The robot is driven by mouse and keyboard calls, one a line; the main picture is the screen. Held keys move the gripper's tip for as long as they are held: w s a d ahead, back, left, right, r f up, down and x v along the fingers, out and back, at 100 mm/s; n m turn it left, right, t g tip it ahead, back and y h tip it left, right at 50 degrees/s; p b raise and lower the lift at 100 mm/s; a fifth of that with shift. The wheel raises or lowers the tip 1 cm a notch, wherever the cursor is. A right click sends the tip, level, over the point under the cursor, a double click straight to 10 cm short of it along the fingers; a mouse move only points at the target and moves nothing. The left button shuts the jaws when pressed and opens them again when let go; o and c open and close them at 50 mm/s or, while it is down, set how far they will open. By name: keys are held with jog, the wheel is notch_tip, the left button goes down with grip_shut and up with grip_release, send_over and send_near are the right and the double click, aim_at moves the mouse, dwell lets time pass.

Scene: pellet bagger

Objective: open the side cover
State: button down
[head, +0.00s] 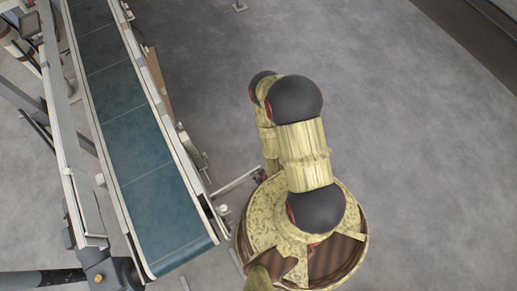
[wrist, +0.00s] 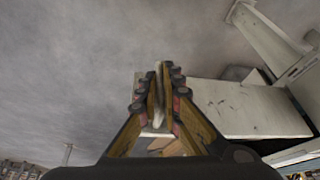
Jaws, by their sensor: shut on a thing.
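In the wrist view a pale, scuffed flat panel (wrist: 245,108), which looks like the side cover, lies just right of my gripper. My gripper (wrist: 159,82) points away from the camera, with its fingers close together on a thin pale bar (wrist: 158,70), which seems to be the cover's handle. The bar is at the panel's left edge; the fingers hide most of it, so I cannot tell how it joins the panel. In the head view my gripper and the cover cannot be made out.
In the head view a conveyor with a teal belt (head: 140,140) and pale side rails runs along the left. A thin bar (head: 236,182) sticks out from its right side near my arm. Open grey floor (head: 410,130) lies to the right. A pale frame post (wrist: 265,35) stands at upper right in the wrist view.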

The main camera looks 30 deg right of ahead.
jog(key=c, duration=2)
grip_release()
jog(key=shift+r, duration=0.1)
jog(key=shift+r, duration=4.95)
